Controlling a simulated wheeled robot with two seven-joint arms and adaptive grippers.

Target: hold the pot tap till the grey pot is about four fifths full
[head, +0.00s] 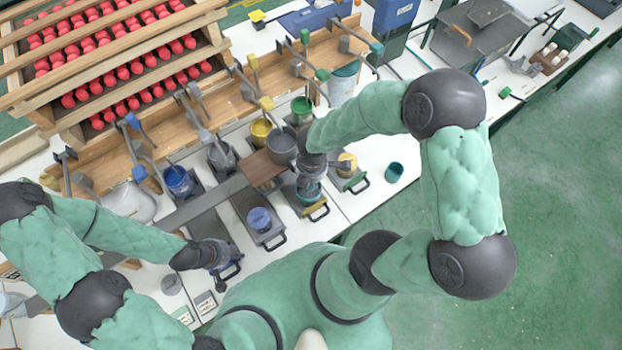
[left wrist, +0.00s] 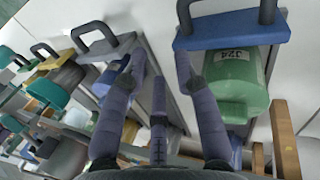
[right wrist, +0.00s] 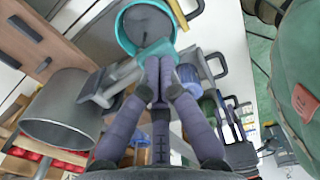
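A grey pot (head: 282,145) stands by a brown board (head: 259,169) in the middle of the table. It is large at the left of the right wrist view (right wrist: 66,108); its fill level cannot be made out. Several taps line the wooden rail, one with a yellow end (head: 266,103); which is the pot tap is unclear. My left gripper (left wrist: 158,65) is open and empty near the table's front.
Cups on handled trays stand around: blue (head: 178,181), yellow (head: 261,131), green (head: 301,110) and another blue (head: 259,220). A green jar (left wrist: 238,85) is right of my left fingers. A rack of red pieces (head: 100,65) stands behind. A loose teal cup (head: 394,172) stands at right.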

